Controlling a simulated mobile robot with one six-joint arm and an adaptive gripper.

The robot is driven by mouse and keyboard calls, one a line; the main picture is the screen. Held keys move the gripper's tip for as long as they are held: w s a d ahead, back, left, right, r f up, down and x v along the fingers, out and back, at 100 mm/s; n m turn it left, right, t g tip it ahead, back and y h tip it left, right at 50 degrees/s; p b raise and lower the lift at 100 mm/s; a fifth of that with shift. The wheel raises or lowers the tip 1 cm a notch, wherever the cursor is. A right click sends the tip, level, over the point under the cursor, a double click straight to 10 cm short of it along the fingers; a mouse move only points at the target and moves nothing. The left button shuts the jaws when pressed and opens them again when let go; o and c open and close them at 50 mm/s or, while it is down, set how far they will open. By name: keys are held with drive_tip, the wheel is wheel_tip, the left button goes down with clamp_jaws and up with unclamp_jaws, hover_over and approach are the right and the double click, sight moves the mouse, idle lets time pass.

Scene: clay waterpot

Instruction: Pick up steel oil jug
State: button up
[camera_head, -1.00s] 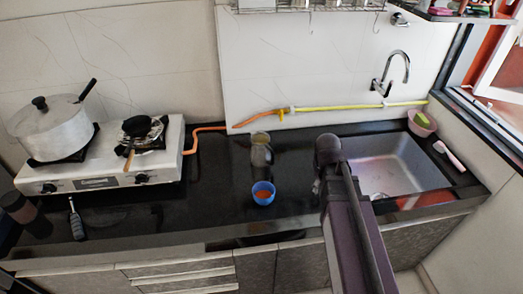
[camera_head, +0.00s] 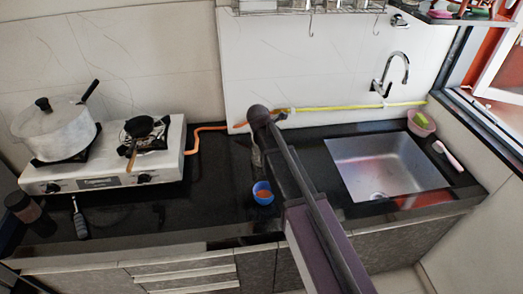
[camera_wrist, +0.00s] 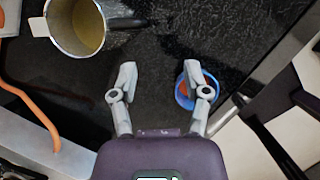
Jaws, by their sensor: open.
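The steel oil jug (camera_wrist: 68,40) is a shiny metal vessel with an open top and yellowish liquid inside, at the top left of the wrist view. In the head view my arm hides most of it; a sliver of the jug (camera_head: 256,157) shows on the black counter. My gripper's fingers are hidden by the arm in the head view.
A blue bowl (camera_head: 262,188) with orange contents stands close to my right finger in the wrist view. An orange hose (camera_head: 193,142) runs along the back left. A stove (camera_head: 105,165) with a pot (camera_head: 62,130) stands left, a sink (camera_head: 388,165) right. Counter left of the bowl is mostly clear.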

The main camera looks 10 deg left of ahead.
drive_tip(key=shift+w+a+r+n, duration=0.1)
drive_tip(key=shift+w+a+n, duration=0.15)
drive_tip(key=shift+a+n, duration=0.25)
drive_tip(key=shift+w+a+r+n, duration=0.1)
drive_tip(key=shift+w+a+n, duration=0.1)
drive_tip(key=shift+a+n, duration=0.25)
drive_tip(key=shift+f, duration=0.15)
drive_tip(key=b+x, duration=0.8)
drive_tip(key=shift+w+f+t, duration=0.15)
drive_tip(key=shift+w+t, duration=0.05)
drive_tip(key=shift+t, duration=0.1)
drive_tip(key=shift+d+f, duration=0.1)
drive_tip(key=shift+b+x, duration=2.4)
drive_tip(key=shift+x, duration=0.15)
drive_tip(key=shift+s, duration=0.2)
clamp_jaws()
